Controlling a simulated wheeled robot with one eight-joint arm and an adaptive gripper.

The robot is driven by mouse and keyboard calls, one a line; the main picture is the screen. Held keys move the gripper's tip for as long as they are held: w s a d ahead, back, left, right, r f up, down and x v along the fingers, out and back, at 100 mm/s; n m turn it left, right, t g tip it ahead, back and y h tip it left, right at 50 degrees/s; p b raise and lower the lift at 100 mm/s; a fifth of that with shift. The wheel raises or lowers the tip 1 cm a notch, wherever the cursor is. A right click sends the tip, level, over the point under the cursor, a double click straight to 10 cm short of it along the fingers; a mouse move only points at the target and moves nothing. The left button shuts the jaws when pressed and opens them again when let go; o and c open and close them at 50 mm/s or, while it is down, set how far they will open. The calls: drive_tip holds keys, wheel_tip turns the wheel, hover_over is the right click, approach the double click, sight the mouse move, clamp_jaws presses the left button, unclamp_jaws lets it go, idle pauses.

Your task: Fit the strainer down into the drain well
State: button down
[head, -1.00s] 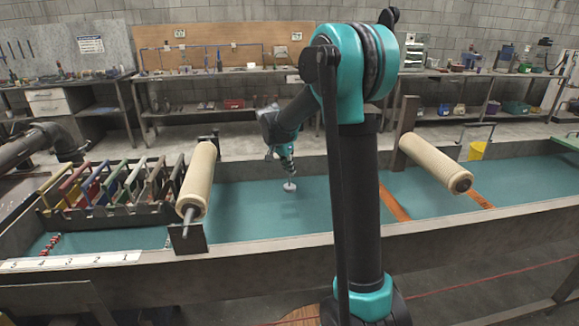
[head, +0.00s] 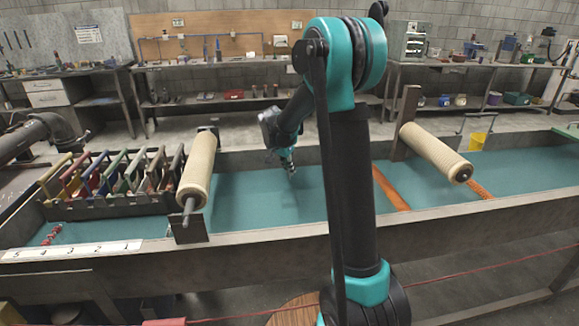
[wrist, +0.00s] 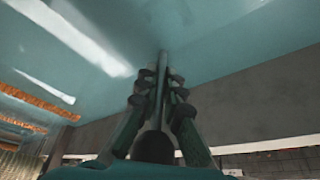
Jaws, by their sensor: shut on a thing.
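My gripper (head: 289,170) is low over the teal surface in the long trough, between the two cream rollers. In the wrist view, my gripper (wrist: 158,88) has its fingers closed around a thin grey upright rod (wrist: 163,60), which looks like the strainer's stem. The rod's far end meets the teal surface. The strainer's pale disc does not show now in either view, and it seems to be below the surface. The drain well cannot be made out.
The left roller (head: 197,170) and right roller (head: 436,152) stand on either side of my arm. A rack of coloured frames (head: 80,206) fills the trough's left part. Orange strips (head: 390,190) cross it on the right. The trough's front wall (head: 270,240) runs nearest me.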

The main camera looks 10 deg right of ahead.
sight(290, 184)
drive_tip(key=shift+f, duration=1.8)
drive_tip(key=c, duration=1.6)
unclamp_jaws()
